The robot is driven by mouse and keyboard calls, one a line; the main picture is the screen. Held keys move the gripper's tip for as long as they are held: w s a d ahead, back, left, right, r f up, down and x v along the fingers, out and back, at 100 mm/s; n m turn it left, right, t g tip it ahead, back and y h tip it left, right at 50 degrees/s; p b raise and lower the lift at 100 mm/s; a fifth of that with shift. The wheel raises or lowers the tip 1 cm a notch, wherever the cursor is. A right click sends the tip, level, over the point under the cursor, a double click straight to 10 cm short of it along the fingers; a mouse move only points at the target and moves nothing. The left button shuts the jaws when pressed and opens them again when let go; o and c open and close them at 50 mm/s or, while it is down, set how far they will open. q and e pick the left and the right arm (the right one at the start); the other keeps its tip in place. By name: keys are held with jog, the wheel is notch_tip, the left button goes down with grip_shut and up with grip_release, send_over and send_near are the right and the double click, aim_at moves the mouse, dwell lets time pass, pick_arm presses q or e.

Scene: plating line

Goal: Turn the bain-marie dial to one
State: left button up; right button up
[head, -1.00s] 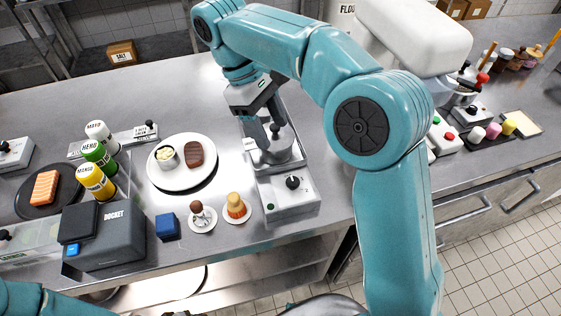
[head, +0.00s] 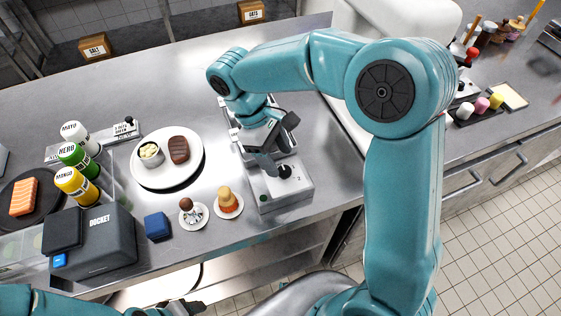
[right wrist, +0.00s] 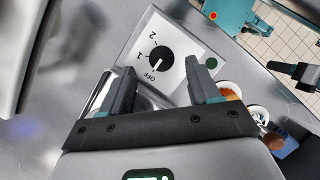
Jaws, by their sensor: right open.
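The bain-marie (head: 290,196) is a grey-white unit with a black dial (head: 285,171) on its front panel. In the right wrist view the dial (right wrist: 162,60) has a white mark pointing toward OFF; the labels 1 and 2 sit farther around it. My right gripper (head: 280,148) is open just above and behind the dial. In the wrist view its fingers (right wrist: 158,74) stand apart on either side of the dial's near edge, with nothing between them. The arm and gripper partly hide the bain-marie's rear. My left gripper (head: 185,308) is at the bottom edge, its jaws unclear.
A white plate (head: 142,178) with food lies left of the bain-marie. Two small saucers, a blue block (head: 157,226) and a docket printer (head: 105,245) stand along the front edge. Sauce bottles (head: 76,184) are farther left.

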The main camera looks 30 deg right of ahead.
aim_at(284, 170)
jog(key=shift+s+f, duration=0.65)
jog(key=shift+f, duration=0.3)
jog(key=shift+d+f, duration=0.1)
jog(key=shift+f, duration=0.2)
jog(key=shift+w+d+f, duration=0.15)
jog(key=shift+f, duration=0.05)
jog(key=shift+r, duration=0.1)
jog(key=shift+c, duration=0.9)
jog(key=c, duration=0.9)
jog(key=shift+o, duration=0.2)
